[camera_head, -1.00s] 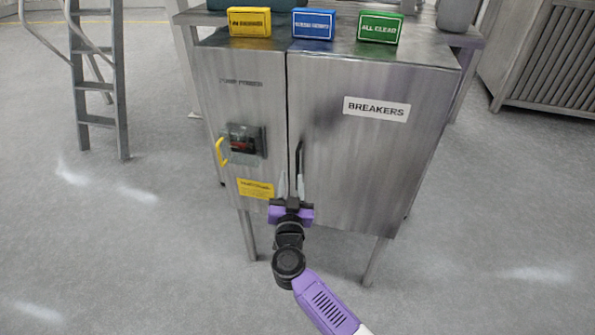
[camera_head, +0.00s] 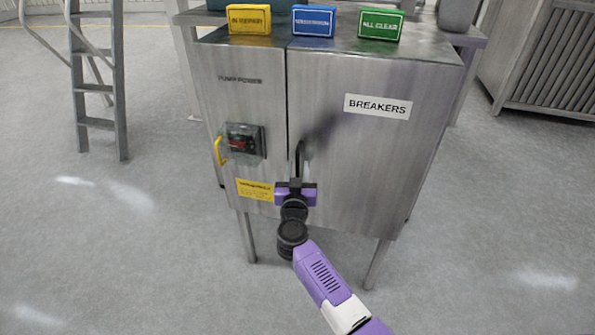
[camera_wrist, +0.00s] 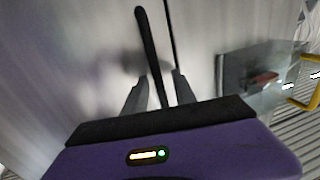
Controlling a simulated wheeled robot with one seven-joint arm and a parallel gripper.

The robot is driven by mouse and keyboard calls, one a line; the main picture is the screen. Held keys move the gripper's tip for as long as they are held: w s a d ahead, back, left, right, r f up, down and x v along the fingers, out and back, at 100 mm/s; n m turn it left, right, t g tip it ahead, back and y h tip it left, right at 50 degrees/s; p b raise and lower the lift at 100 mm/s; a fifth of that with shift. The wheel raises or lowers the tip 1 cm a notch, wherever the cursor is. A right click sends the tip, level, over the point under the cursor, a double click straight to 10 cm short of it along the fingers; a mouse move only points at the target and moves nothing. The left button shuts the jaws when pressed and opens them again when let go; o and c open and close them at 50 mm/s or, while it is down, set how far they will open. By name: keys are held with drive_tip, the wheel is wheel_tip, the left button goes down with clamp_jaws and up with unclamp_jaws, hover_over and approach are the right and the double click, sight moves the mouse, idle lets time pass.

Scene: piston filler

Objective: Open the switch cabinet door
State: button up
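The grey metal switch cabinet (camera_head: 225,110) stands on legs in the middle of the head view. Its right-hand door (camera_head: 360,165) carries a "BREAKERS" label and is closed. A black upright bar handle (camera_head: 299,155) sits near the door's left edge; it also shows in the wrist view (camera_wrist: 148,45). My purple gripper (camera_head: 298,172) is at the handle's lower part. In the wrist view, my gripper's fingers (camera_wrist: 158,92) stand apart on either side of the handle, with a gap visible on the right. The handle's lowest end is hidden behind the gripper body.
The left panel has a red switch (camera_head: 240,143) in a clear cover with a yellow hasp (camera_head: 219,151). Yellow (camera_head: 249,19), blue (camera_head: 314,21) and green (camera_head: 380,24) boxes stand on top. A ladder (camera_head: 98,80) is at left. The front floor is clear.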

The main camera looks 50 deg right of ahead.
clamp_jaws()
idle(1.4)
